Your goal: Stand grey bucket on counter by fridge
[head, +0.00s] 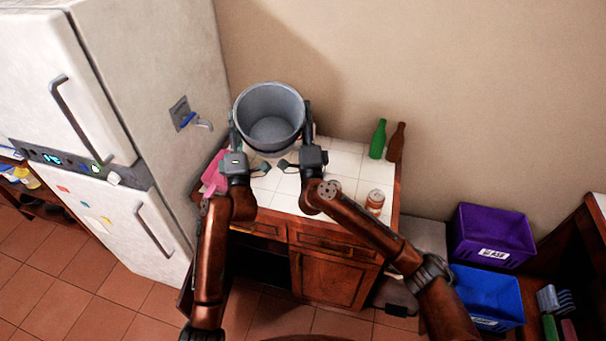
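The grey bucket (242,118) is at the back of the white-tiled counter (283,197), beside the fridge (170,70). It is roughly upright with its open mouth facing me. I cannot tell whether its base touches the counter. My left gripper (247,150) is at the bucket's left front and my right gripper (297,140) at its right front. Each has its fingers spread wide, one finger along the bucket's side and one pointing inward in front of it. The bucket sits between the two grippers. Contact with the fingers is hard to tell.
A pink item (215,174) lies at the counter's left edge, close to my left gripper. A green bottle (378,139) and a brown bottle (397,143) stand at the back right. A can (375,202) stands at the right front.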

